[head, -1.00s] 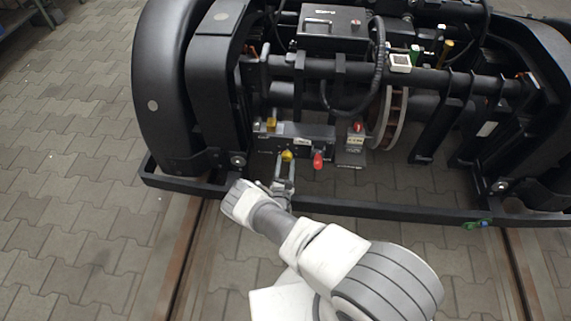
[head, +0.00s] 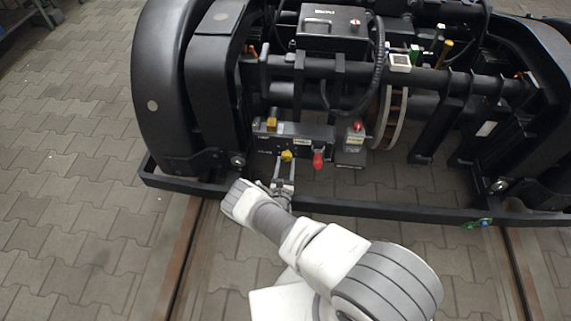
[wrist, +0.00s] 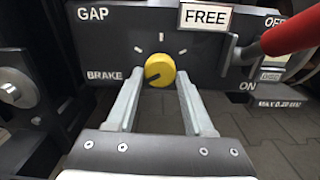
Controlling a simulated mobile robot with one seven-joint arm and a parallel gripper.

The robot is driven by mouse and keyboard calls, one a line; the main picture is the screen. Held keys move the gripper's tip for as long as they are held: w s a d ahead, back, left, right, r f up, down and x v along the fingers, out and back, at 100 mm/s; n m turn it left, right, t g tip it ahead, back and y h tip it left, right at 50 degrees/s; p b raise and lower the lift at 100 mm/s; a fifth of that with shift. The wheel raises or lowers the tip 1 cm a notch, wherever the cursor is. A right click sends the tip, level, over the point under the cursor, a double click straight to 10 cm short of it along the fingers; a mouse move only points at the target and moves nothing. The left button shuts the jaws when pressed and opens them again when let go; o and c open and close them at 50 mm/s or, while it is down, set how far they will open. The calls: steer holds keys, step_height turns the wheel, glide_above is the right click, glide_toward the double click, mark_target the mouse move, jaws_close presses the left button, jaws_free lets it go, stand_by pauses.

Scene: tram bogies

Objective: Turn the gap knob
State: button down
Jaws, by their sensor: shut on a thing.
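The gap knob (wrist: 159,70) is a round yellow knob on a dark panel, under the word GAP. Its dark pointer mark points to the lower left, near the word BRAKE. Pale tick marks ring its upper side. My gripper (wrist: 159,80) is shut on the knob, one pale finger at its left side and one at its right. In the head view the yellow knob (head: 287,156) sits low on the bogie's front box, with my gripper (head: 284,168) reaching it from below. The knob's rear is hidden.
A red lever (wrist: 290,36) juts out to the right, by ON and OFF labels; its red end (head: 318,159) also shows in the head view. A FREE sign (wrist: 205,17) is above right. A black frame bar (head: 350,208) runs below the box.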

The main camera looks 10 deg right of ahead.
steer(key=shift+w+r, duration=0.1)
steer(key=shift+c, duration=1.5)
jaws_free()
